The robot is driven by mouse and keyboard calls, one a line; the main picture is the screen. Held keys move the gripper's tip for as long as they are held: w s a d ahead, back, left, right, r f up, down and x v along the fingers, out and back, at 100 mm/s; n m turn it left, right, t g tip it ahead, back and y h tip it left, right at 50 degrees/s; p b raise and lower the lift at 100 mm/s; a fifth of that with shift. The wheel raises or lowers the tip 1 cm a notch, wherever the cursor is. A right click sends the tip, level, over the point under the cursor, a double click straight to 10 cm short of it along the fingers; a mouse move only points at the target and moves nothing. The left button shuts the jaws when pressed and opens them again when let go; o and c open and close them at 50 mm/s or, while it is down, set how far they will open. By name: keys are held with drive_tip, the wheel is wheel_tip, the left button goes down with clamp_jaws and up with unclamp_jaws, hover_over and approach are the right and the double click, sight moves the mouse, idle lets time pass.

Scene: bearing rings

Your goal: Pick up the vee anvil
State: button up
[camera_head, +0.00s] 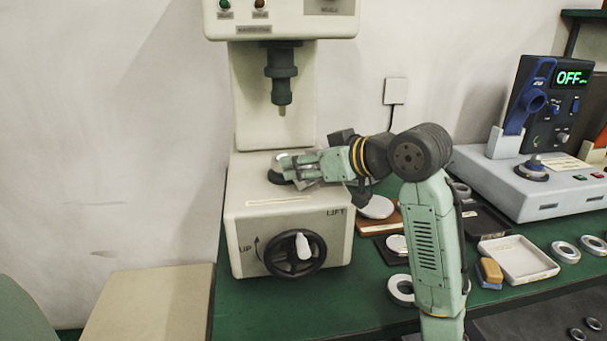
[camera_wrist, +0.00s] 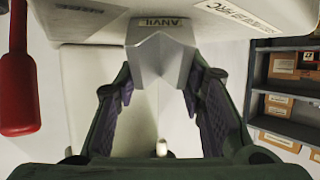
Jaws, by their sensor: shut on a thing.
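The vee anvil (camera_wrist: 160,62) is a grey metal block with a V-shaped face and an "ANVIL" label, seen close up at the top middle of the wrist view. My gripper (camera_wrist: 160,80) has its two dark-padded fingers on either side of it, shut on it. In the head view my gripper (camera_head: 284,166) reaches in from the right, low over the top of the cream hardness tester (camera_head: 250,220). It is above and beside a dark round seat (camera_head: 277,178). The fingers mostly hide the anvil there.
The tester's dark spindle (camera_head: 282,88) hangs above my gripper. A black handwheel (camera_head: 295,253) is on the tester's front. To the right, the green bench holds a white tray (camera_head: 517,260), bearing rings (camera_head: 565,252) and a grey instrument (camera_head: 535,185) with an "OFF" display.

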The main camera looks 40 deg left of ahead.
clamp_jaws()
drive_tip(key=shift+r, duration=0.1)
idle(0.3)
drive_tip(key=shift+r, duration=0.45)
drive_tip(key=shift+s+d+r+b, duration=0.2)
drive_tip(key=shift+r+b, duration=0.05)
drive_tip(key=shift+r, duration=0.4)
drive_tip(key=shift+s+d+r+b, duration=0.15)
drive_tip(key=shift+s+r+b, duration=0.1)
drive_tip(key=shift+r, duration=0.35)
drive_tip(key=s+d+r+b, duration=0.1)
drive_tip(key=s+d+b, duration=0.1)
drive_tip(key=s+d, duration=0.7)
drive_tip(key=s, duration=0.2)
drive_tip(key=shift+s+r, duration=0.25)
drive_tip(key=shift+s, duration=0.1)
